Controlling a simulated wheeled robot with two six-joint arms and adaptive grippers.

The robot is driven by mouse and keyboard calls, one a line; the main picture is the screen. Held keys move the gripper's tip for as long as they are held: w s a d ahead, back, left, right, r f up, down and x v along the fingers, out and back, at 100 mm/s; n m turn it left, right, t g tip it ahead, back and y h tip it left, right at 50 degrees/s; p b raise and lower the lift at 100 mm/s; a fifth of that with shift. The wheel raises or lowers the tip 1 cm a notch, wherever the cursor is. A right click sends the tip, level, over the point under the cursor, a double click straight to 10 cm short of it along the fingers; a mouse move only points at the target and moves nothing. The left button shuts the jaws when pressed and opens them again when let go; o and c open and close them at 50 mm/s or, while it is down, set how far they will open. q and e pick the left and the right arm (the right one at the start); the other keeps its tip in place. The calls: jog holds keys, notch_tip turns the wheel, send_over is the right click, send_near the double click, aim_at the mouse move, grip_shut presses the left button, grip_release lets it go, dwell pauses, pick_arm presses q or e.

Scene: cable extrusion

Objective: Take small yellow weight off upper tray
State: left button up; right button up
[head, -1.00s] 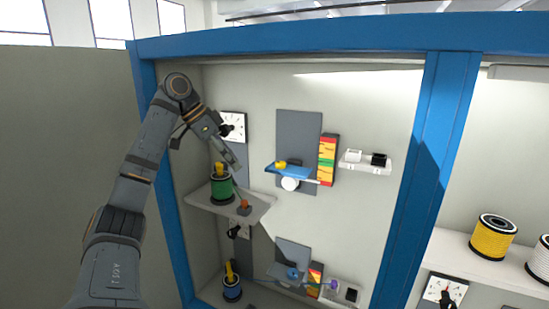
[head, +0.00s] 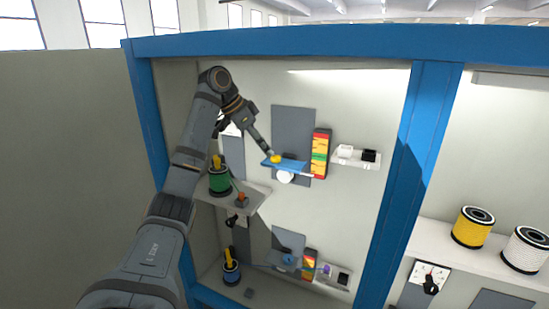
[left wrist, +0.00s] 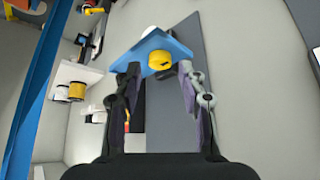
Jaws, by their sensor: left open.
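The small yellow weight (head: 276,159) sits on the blue upper tray (head: 293,166), near its left end. In the left wrist view the yellow weight (left wrist: 160,60) is a short round cylinder on the blue tray (left wrist: 128,66), with a dark thing just beside it. My left gripper (head: 269,151) reaches the tray from the upper left. In the left wrist view its two fingers (left wrist: 160,78) are apart and empty, with the weight showing between and just beyond the tips. I cannot tell whether they touch it. My right gripper is not in view.
A red, yellow and green scale (head: 320,153) and a white shelf with white and black blocks (head: 356,157) are right of the tray. A blue post (head: 408,170) divides the frame.

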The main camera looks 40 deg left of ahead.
aim_at(276, 156)
pick_arm(q)
jog(key=shift+w+d+f+b, duration=0.5)
jog(key=shift+w+d+f, duration=0.05)
jog(key=shift+d, duration=0.05)
jog(key=shift+w+d+f+p, duration=0.3)
jog(key=shift+w+f+p, duration=0.25)
jog(key=shift+w, duration=0.2)
jog(key=shift+w+a+f, duration=0.1)
jog(key=shift+a+f, duration=0.1)
jog(key=shift+f, duration=0.05)
jog(key=shift+a, duration=0.2)
jog(key=shift+c, duration=0.7)
jog(key=shift+s+d+r, duration=0.1)
jog(key=shift+s+d, duration=0.05)
jog(key=shift+s, duration=0.1)
jog(key=c, duration=0.4)
grip_shut()
jog(key=shift+w, duration=0.1)
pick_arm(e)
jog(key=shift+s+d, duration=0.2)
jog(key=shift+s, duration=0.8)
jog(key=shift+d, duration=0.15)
